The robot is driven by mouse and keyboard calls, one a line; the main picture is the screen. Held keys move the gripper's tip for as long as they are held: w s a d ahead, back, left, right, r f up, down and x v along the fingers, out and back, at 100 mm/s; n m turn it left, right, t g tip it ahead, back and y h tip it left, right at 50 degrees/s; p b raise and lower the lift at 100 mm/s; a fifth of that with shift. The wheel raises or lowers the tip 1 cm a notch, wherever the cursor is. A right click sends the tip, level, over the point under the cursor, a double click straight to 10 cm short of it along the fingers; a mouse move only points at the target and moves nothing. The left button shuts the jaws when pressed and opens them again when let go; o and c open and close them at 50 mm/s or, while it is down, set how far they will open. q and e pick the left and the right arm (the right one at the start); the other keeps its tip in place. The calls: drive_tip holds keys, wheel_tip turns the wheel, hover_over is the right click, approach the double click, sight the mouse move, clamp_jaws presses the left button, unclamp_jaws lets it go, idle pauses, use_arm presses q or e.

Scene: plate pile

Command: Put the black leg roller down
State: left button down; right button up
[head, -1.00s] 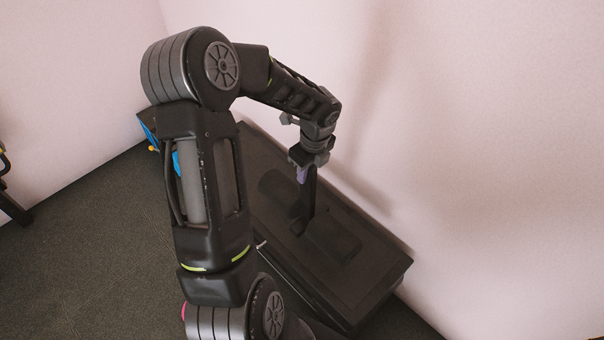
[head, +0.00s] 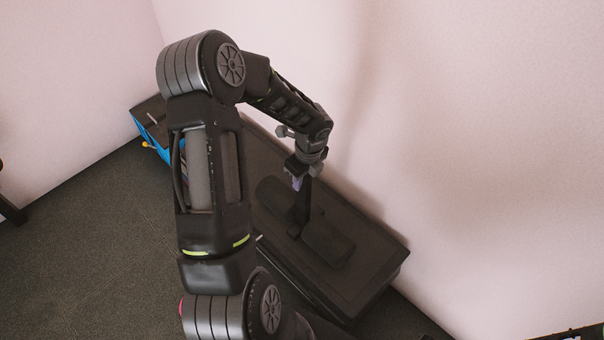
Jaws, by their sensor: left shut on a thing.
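The black leg roller (head: 326,243) is a dark piece with two padded cylinders and an upright bar between them. It is over the top of a long black box-like bench (head: 375,262) along the wall, and looks to be resting on it or just above it; I cannot tell which. My left gripper (head: 300,181) points down from above and is shut on the upright bar of the roller. The fingertips are small and partly dark against the bar. My right gripper is not in view.
The bench stands against the pale pink wall (head: 480,120). A blue object (head: 152,143) with an orange knob shows at the bench's far left end, partly behind my arm. Dark carpet (head: 90,240) is clear at the left. A dark item shows at the bottom right corner.

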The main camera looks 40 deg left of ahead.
use_arm(q)
drive_tip(key=shift+w+a+f, duration=0.1)
drive_tip(key=shift+w+f, duration=0.05)
drive_tip(key=shift+f, duration=0.05)
drive_tip(key=c, duration=1.7)
unclamp_jaws()
drive_tip(key=shift+f, duration=0.25)
drive_tip(key=o, duration=0.5)
drive_tip(key=shift+s, duration=0.2)
drive_tip(key=shift+c, duration=0.2)
drive_tip(key=shift+r, duration=0.1)
drive_tip(key=r, duration=0.4)
drive_tip(key=d+r, duration=0.1)
drive_tip(key=r, duration=0.3)
drive_tip(key=d+r+p, duration=0.1)
drive_tip(key=r, duration=0.3)
drive_tip(key=shift+f, duration=0.1)
